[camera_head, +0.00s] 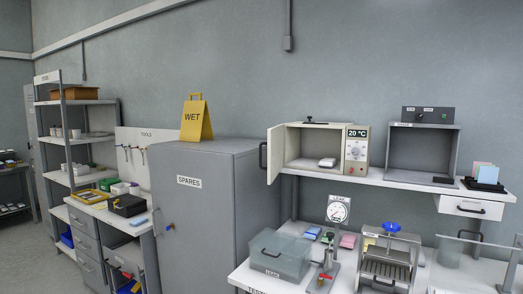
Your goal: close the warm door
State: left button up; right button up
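A cream warming cabinet (356,150) with a "20 °C" display stands on the raised shelf at the right. Its door (275,153) is open, swung out at the left side of the cabinet. A dark handle (263,156) is on the door's left edge. A small white object (327,162) lies inside on the cabinet floor. Neither of my grippers is in view.
A grey "SPARES" cabinet (190,215) with a yellow "WET" sign (196,120) on top stands left of the door. A grey open-front box (420,150) is right of the warming cabinet. Below are a clear bin (280,253), a gauge (339,210) and a press (388,262).

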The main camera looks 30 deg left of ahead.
aim_at(275, 143)
jog(key=j, duration=0.9)
jog(key=i+j+u, duration=0.1)
jog(key=j, duration=0.75)
jog(key=i+j, duration=0.1)
jog(key=j, duration=0.8)
jog(key=k+u, duration=0.05)
